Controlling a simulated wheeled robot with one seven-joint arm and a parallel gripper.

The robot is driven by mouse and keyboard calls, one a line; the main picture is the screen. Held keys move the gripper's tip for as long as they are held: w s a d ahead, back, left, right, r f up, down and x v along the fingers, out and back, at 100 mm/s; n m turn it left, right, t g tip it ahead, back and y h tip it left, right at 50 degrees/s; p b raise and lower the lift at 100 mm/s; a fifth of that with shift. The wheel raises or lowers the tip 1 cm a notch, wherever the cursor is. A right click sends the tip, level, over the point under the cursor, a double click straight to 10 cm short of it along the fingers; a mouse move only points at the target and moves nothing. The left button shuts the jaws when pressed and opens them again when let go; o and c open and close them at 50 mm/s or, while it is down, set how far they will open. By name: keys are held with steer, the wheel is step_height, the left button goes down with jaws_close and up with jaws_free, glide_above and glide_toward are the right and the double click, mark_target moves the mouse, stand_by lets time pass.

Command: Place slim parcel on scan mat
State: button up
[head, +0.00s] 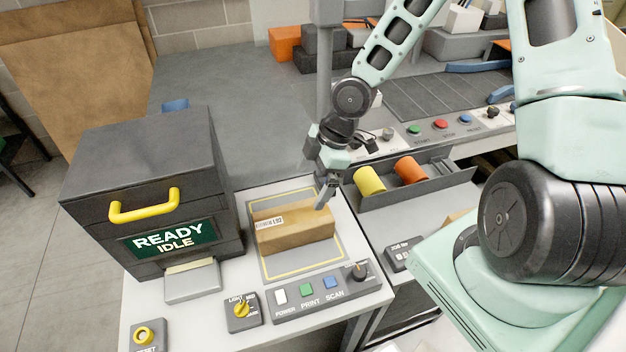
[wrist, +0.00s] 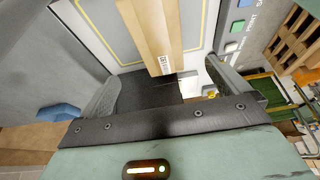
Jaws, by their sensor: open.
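The slim parcel (head: 292,232) is a long brown box with a white label. It lies flat on the scan mat (head: 275,264), a grey pad with a yellow outline. My gripper (head: 325,203) is at the parcel's upper right side in the head view, pointing down. In the wrist view my gripper (wrist: 168,80) is open, its two dark fingers wide apart. The parcel (wrist: 150,32) shows beyond and between them, with clear gaps to both sides. The mat (wrist: 98,22) shows beside it. Whether a finger touches the parcel is hard to tell.
A dark printer (head: 150,185) reading READY IDLE stands left of the mat. A button panel (head: 325,292) and a yellow-knob switch (head: 241,309) are in front. A grey tray (head: 440,180) with yellow and orange rolls is at right.

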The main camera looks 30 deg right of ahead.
steer(key=s+a+r+m+h, duration=0.2)
steer(key=s+a+r+m, duration=0.2)
steer(key=s+r, duration=0.4)
steer(key=s+a+r+m+h, duration=0.1)
steer(key=s+a+r+m, duration=0.3)
steer(key=s+a+r, duration=0.3)
steer(key=s+r, duration=0.1)
steer(key=s, duration=0.3)
steer(key=shift+r+g+h, duration=0.4)
